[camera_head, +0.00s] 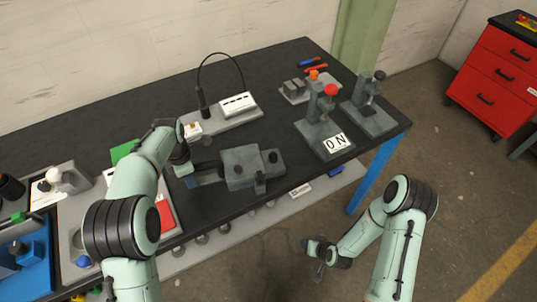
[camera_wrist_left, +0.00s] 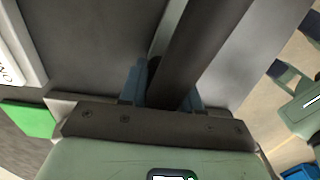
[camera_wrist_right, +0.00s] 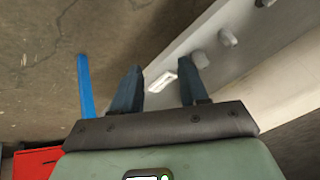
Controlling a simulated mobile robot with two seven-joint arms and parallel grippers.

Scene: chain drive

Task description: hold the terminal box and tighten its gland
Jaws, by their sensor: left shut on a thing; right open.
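A white box (camera_head: 238,103) with a row of dark marks, which looks like the terminal box, sits on a grey plate on the dark table. A black cylinder (camera_head: 203,103), which may be its gland, stands at its left, with a thin black cable arching above. My left gripper (camera_head: 190,181) is well in front of the box, at the left of a grey block fixture (camera_head: 242,167). In the left wrist view it is shut on a dark bar (camera_wrist_left: 200,45). My right gripper (camera_head: 318,252) is open and empty, off the table's front edge, over the floor.
Two grey stands, one with a red knob (camera_head: 331,90) and an ON label, stand at the table's right end. A blue table leg (camera_head: 373,177) and a lower shelf (camera_head: 327,183) lie below. A red drawer cabinet (camera_head: 497,72) stands at the far right.

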